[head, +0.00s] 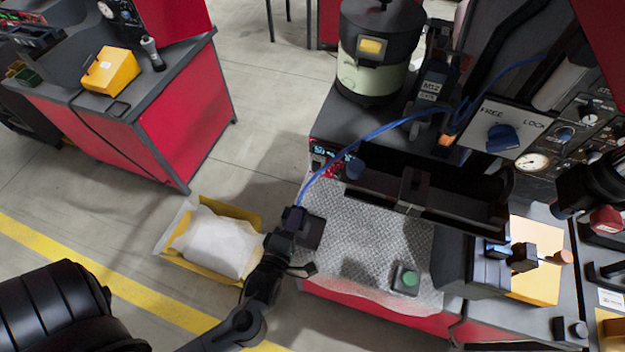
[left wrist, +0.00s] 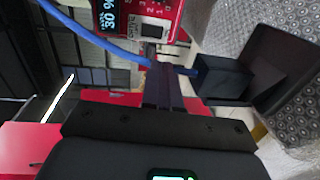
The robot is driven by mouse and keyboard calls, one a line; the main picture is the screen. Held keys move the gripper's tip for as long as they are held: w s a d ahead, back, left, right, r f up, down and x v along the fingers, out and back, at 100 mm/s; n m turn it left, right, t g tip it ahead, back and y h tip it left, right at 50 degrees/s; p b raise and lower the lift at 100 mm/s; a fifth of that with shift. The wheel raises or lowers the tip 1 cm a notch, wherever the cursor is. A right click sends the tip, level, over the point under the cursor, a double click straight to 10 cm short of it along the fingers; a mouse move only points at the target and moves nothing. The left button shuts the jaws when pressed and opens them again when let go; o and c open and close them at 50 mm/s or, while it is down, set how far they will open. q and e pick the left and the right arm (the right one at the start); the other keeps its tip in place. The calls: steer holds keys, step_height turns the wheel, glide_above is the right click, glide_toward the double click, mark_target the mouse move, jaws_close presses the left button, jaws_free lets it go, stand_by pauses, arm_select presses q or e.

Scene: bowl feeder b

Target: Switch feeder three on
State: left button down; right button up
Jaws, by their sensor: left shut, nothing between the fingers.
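A red control panel (head: 322,155) with a lit display is on the front of the machine under the bowl. In the left wrist view this panel (left wrist: 182,12) shows "30 %" on its display (left wrist: 108,16) and a black rocker switch (left wrist: 154,32). I cannot read a feeder number or tell the switch's position. My left gripper (head: 294,215) is shut and empty, in front of and below the panel; its fingers (left wrist: 165,72) point toward the panel in the left wrist view, apparently short of the switch. My right gripper cannot be made out.
A blue cable (head: 372,135) passes close to the left fingertips. A dark box (left wrist: 222,78) is beside them. A green button (head: 409,279) sits on the patterned metal plate (head: 370,240). A yellow bin (head: 180,268) holding a white bag stands on the floor. A red bench is at upper left.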

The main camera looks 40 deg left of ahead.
arm_select(q)
steer(key=p, duration=0.1)
glide_toward(316, 167)
steer(key=w+a+f, duration=0.2)
steer(key=w, duration=0.4)
steer(key=shift+a+f, duration=0.15)
steer(key=shift+f, duration=0.25)
arm_select(e)
steer(key=shift+d+r, duration=0.1)
steer(key=shift+r, duration=0.4)
